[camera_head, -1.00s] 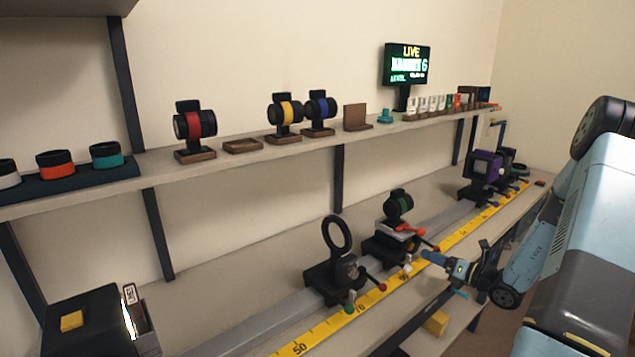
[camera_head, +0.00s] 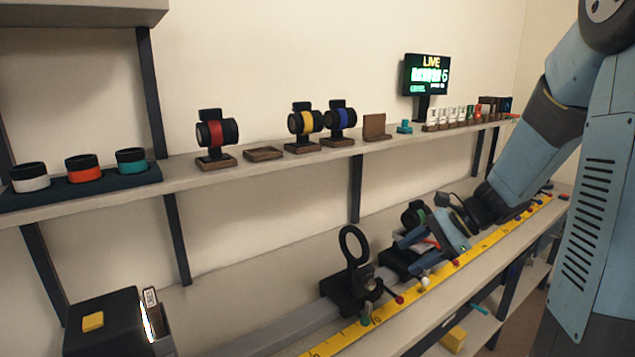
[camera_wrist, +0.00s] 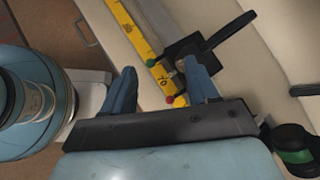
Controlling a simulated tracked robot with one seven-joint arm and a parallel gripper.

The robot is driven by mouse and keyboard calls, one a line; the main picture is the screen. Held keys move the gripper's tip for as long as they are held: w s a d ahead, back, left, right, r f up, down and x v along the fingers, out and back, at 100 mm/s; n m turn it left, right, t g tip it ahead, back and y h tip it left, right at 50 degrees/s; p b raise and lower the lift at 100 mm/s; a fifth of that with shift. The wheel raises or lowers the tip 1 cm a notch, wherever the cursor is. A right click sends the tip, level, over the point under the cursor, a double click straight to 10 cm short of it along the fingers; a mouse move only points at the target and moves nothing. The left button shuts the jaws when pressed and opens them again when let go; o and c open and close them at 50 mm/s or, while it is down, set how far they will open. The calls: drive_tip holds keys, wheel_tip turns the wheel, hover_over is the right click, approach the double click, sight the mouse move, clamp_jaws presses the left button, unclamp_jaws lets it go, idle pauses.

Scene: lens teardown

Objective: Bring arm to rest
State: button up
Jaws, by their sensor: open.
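My gripper (camera_head: 414,250) is over the optical bench in the head view, close to the green-banded lens mount (camera_head: 412,215), which it partly hides. Its two blue fingers are apart with nothing between them; in the wrist view my gripper (camera_wrist: 162,88) also shows open and empty. Beyond the fingertips there are the yellow ruler (camera_wrist: 135,33) and a black mount (camera_wrist: 203,47). The green-banded lens (camera_wrist: 292,155) is at the lower right of the wrist view. Whether my gripper touches the mount cannot be told.
A black ring holder (camera_head: 355,247) stands on the rail left of my gripper. A shelf (camera_head: 335,150) above holds lenses in stands and several small items. A black box (camera_head: 105,325) is at the front left. A yellow block (camera_head: 454,339) lies on the lower shelf.

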drive_tip(key=s+d+r+n+t+h, duration=0.2)
drive_tip(key=s+r+n+t+h, duration=0.2)
drive_tip(key=s+r+n+h, duration=0.5)
drive_tip(key=s+r+n, duration=0.4)
drive_tip(key=s+n, duration=0.1)
drive_tip(key=s, duration=0.3)
drive_tip(key=shift+s+n+h, duration=0.2)
drive_tip(key=shift+n+h, duration=0.1)
drive_tip(key=shift+h, duration=0.1)
